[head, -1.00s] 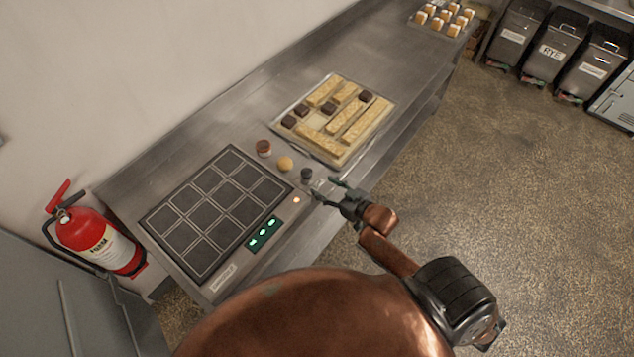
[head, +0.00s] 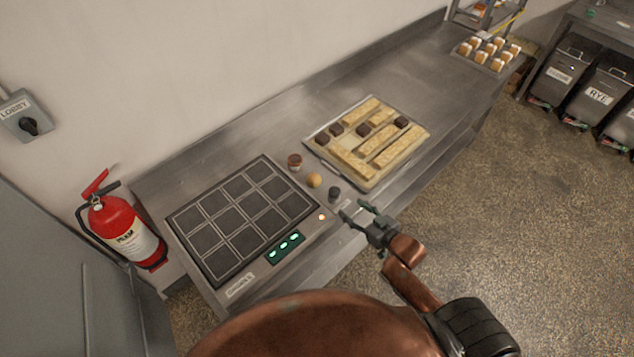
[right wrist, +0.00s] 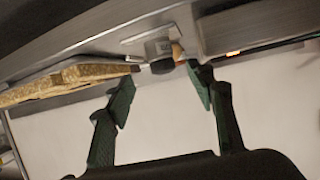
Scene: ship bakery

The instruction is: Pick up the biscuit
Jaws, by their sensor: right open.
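A small round golden piece (head: 314,180), which looks like the biscuit, sits on the steel counter between the black grid plate and the tray of bars. A dark round piece (head: 334,193) stands between it and my right gripper (head: 355,208), which is open and empty at the counter's front edge. In the right wrist view, the open fingers (right wrist: 160,84) point toward the dark piece (right wrist: 162,66). A sliver of the golden piece (right wrist: 178,50) shows behind it, mostly hidden. My left gripper is not in view.
A tray (head: 360,187) of long bars and dark cubes lies to the right. A brown-topped piece (head: 295,161) stands behind the golden one. The black grid plate (head: 240,215) and its green-lit panel (head: 285,247) are at left. A fire extinguisher (head: 122,230) stands further left.

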